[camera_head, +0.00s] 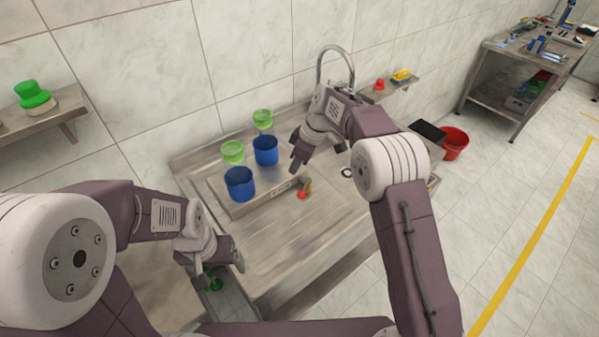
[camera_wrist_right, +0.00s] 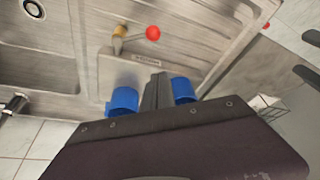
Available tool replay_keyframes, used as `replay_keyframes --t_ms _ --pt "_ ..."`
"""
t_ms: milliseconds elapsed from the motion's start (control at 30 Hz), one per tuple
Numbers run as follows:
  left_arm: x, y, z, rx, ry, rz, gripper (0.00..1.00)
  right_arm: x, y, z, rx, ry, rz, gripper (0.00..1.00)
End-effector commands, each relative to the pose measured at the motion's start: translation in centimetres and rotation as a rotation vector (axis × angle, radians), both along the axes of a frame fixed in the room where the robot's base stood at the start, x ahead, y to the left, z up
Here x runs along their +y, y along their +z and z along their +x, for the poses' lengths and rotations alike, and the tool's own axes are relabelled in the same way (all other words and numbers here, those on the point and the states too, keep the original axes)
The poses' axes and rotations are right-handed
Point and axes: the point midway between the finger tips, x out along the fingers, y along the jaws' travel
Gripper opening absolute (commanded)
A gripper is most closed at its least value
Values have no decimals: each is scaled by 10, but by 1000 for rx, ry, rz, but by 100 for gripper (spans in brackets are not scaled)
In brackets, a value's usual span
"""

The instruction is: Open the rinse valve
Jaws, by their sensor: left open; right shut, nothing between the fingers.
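The rinse valve shows on the front face of the steel box on the sink top, with a brass body (camera_head: 308,185) and a red knob (camera_head: 302,195). In the right wrist view the brass body (camera_wrist_right: 119,32) is at the top and the red knob (camera_wrist_right: 153,33) sticks out to its right. My right gripper (camera_head: 298,163) is shut and empty, above the box and apart from the valve; its closed fingers also show in the right wrist view (camera_wrist_right: 156,90). My left gripper (camera_head: 226,260) is open and empty near the sink's front left edge.
A tall faucet (camera_head: 337,47) rises at the back. The sink top (camera_head: 270,240) in front of the valve is clear.

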Motion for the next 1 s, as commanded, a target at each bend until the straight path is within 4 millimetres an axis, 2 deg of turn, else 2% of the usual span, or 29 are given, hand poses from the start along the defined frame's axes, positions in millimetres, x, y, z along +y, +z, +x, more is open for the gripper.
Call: replay_keyframes --t_ms 333,467,567,933,1000 --pt "0 1 0 1 0 0 85 4 2 2 -8 24 5 0" --pt "0 2 0 1 0 0 85 6 -4 2 -4 25 4 0" --pt "0 4 0 1 0 0 85 11 -19 3 -3 25 2 0" --pt "0 19 0 0 0 0 85 37 -92 13 -4 24 3 0" --pt "0 23 0 0 0 0 85 24 -92 9 -4 19 3 0"
